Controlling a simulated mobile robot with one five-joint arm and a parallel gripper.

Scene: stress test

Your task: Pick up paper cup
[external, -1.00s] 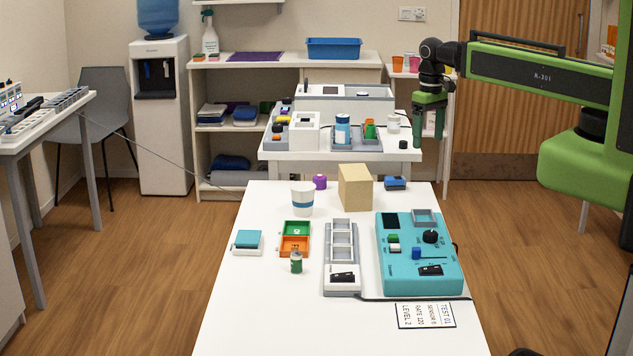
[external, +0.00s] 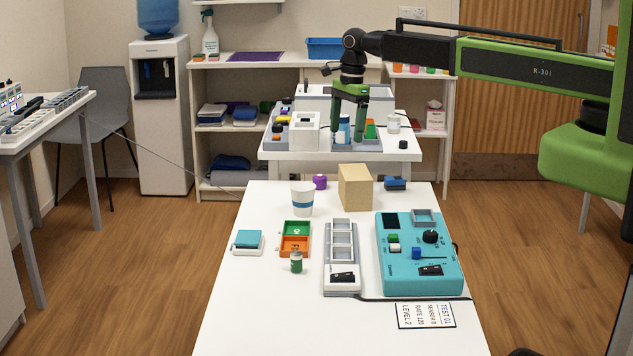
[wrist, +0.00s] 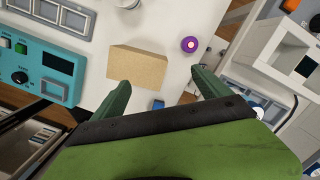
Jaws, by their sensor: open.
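The white paper cup (external: 303,198) with a blue band stands upright on the near white table, left of a tan box. My gripper (external: 348,140) is open and points down, high above the table's far end, beyond the cup and to its right in the external view. Its two green fingers are apart with nothing held between them; they also show in the wrist view (wrist: 160,80). In the wrist view a small part of a pale round thing is cut off at the top edge; I cannot tell for sure that it is the cup.
The tan box (external: 356,188) stands right of the cup, and a purple item (external: 320,182) lies just behind it. Green and orange trays (external: 295,246), a grey rack (external: 341,240) and a teal panel (external: 445,270) lie nearer. The table's left front is clear.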

